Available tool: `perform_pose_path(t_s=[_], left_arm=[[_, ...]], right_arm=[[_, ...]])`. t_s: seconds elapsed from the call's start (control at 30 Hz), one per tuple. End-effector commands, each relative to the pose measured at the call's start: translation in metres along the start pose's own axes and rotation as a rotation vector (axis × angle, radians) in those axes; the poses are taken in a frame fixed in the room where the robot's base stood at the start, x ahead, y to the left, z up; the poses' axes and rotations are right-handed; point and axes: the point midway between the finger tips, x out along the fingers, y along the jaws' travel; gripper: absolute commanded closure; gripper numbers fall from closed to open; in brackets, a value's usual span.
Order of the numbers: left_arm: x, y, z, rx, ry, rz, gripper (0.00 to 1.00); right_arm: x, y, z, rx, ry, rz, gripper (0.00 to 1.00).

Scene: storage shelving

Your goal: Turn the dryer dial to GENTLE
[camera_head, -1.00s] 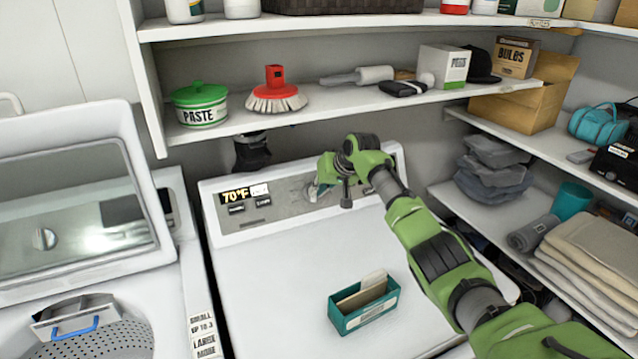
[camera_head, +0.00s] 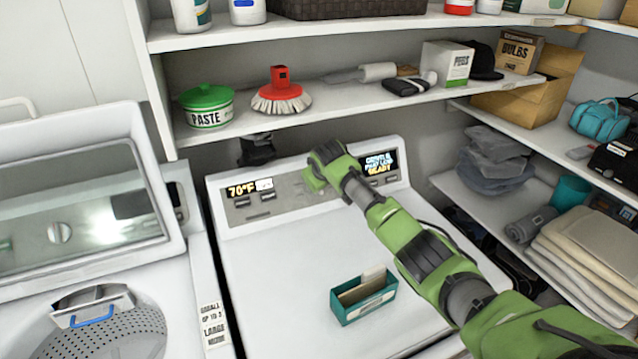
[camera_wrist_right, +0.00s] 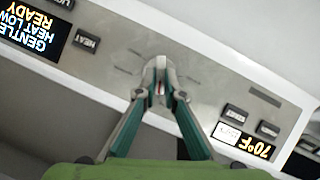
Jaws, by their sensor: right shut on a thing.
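The dryer (camera_head: 290,262) has a grey control panel (camera_head: 228,209) along its back. Its right display (camera_head: 378,163) reads GENTLE, a HEAT LOW line and READY; it also shows in the wrist view (camera_wrist_right: 28,33). My right gripper (camera_wrist_right: 161,88) is shut on the dial (camera_wrist_right: 160,64) in the middle of the panel. The fingers cover most of the dial, so its pointer cannot be read. In the head view my right gripper (camera_head: 315,184) reaches the panel from the right and hides the dial. My left gripper is not in view.
The left display (camera_head: 241,189) reads 70°F. A teal box (camera_head: 363,306) stands on the dryer top. A washer with a raised lid (camera_head: 75,200) is at left. A shelf (camera_head: 350,104) runs above the panel. Folded towels (camera_head: 580,250) lie on shelving at right.

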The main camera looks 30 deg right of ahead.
Motion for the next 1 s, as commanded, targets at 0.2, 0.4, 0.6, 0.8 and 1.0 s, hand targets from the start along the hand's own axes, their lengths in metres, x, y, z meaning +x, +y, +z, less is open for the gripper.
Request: perform_pose_path(t_s=[0.2, 0.4, 0.6, 0.8, 1.0], left_arm=[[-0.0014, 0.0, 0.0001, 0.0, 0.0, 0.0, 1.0], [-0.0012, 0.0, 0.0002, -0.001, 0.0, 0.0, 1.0], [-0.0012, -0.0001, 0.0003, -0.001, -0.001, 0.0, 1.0], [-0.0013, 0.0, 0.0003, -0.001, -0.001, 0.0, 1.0], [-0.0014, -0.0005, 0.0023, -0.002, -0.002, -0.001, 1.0]], right_arm=[[0.0009, -0.0011, 0.0017, -0.02, -0.003, 0.01, 1.0], [0.0011, -0.0012, 0.0019, -0.02, -0.004, 0.01, 1.0], [0.0011, -0.0012, 0.0019, -0.02, -0.004, 0.009, 0.74], [0.0006, -0.0009, 0.001, -0.019, -0.002, 0.01, 0.74], [-0.0012, -0.0006, 0.0005, -0.019, -0.001, 0.01, 0.74]])
